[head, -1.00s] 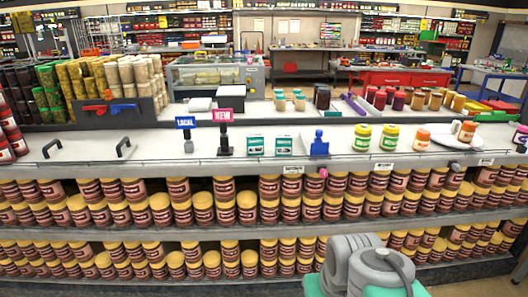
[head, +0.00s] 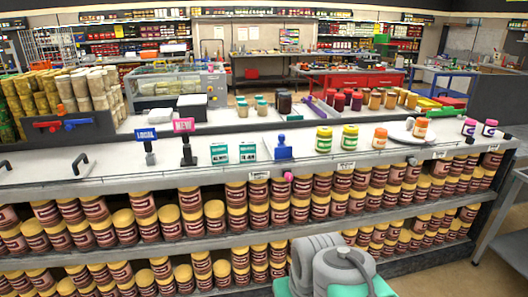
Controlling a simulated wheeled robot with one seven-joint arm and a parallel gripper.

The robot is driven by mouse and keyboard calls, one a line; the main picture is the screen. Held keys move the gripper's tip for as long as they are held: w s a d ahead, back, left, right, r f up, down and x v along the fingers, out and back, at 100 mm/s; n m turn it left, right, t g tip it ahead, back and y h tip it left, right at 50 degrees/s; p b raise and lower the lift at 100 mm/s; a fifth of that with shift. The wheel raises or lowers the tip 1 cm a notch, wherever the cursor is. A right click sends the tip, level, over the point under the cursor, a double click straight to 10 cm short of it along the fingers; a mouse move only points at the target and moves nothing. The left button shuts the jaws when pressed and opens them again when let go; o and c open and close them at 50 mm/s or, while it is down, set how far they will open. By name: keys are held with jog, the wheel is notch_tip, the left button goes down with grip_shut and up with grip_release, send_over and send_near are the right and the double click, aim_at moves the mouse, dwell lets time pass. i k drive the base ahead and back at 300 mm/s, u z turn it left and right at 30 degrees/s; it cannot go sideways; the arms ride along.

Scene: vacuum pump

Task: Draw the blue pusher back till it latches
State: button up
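The blue pusher (head: 282,148) stands upright on the light counter at the front of the shelf, near the middle of the head view. It has a round knob on top and a wider block below. It sits just right of two small teal-and-white boxes (head: 234,153) and left of several jars. I cannot tell whether it is latched. My gripper does not show. Only grey and teal parts of my own body show at the bottom, well in front of the counter and apart from the pusher.
A pink knob (head: 288,177) is on the shelf front below. Open floor and a grey cart (head: 508,235) lie at the right.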

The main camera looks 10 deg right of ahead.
aim_at(283, 151)
jog(key=z, duration=0.65)
jog(key=i, duration=1.3)
jog(key=u, duration=0.05)
